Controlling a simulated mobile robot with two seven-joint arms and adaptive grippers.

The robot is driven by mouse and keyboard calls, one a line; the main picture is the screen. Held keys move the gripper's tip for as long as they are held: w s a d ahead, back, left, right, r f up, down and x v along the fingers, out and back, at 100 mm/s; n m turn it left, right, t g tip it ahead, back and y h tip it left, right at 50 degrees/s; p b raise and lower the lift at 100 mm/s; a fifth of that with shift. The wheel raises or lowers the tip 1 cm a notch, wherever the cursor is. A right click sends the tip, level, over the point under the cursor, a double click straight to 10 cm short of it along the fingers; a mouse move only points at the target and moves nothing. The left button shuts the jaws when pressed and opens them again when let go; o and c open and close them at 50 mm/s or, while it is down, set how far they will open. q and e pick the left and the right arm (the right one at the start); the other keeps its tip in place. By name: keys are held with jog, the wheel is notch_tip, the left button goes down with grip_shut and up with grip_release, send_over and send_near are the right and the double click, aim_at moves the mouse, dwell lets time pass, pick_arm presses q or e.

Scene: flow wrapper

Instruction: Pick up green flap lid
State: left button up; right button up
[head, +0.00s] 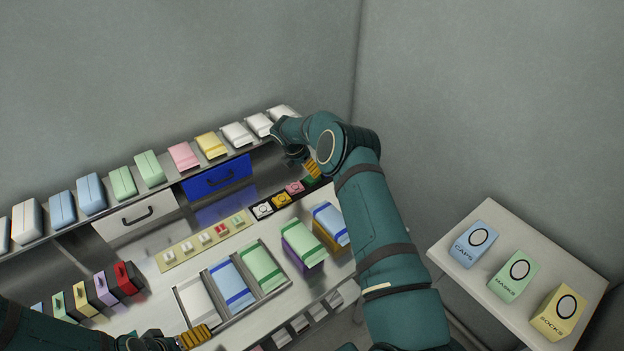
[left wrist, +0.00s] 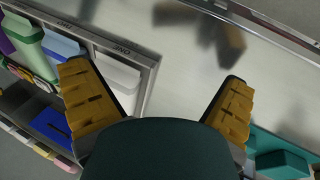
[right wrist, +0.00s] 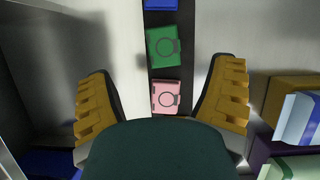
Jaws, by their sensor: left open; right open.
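The green flap lid (right wrist: 162,46) is a small green square with a dark ring, lying in a dark strip. It is in the upper middle of the right wrist view, just beyond a pink lid (right wrist: 166,97). My right gripper (right wrist: 164,78) is open above the strip, its fingers on either side of it and apart from the lids. In the head view the right gripper (head: 309,168) is at the strip's right end, and little of the green lid (head: 308,181) shows. My left gripper (left wrist: 155,75) is open and empty above the bench.
A tray (head: 177,300) with white, blue and green packs stands mid-bench. Green and blue packs on purple and yellow boxes are right of it. A shelf with packs (head: 183,156) and a blue drawer (head: 218,177) are behind. A side table (head: 490,212) holds three labelled boxes.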

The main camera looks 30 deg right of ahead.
aim_at(312, 178)
jog(key=x, duration=0.5)
jog(key=shift+s+a+f, duration=0.2)
jog(key=shift+a+f, duration=0.05)
jog(key=shift+f, duration=0.05)
jog(key=shift+d+f, duration=0.3)
jog(key=shift+f, duration=0.25)
jog(key=shift+c, duration=0.3)
jog(key=c, duration=0.8)
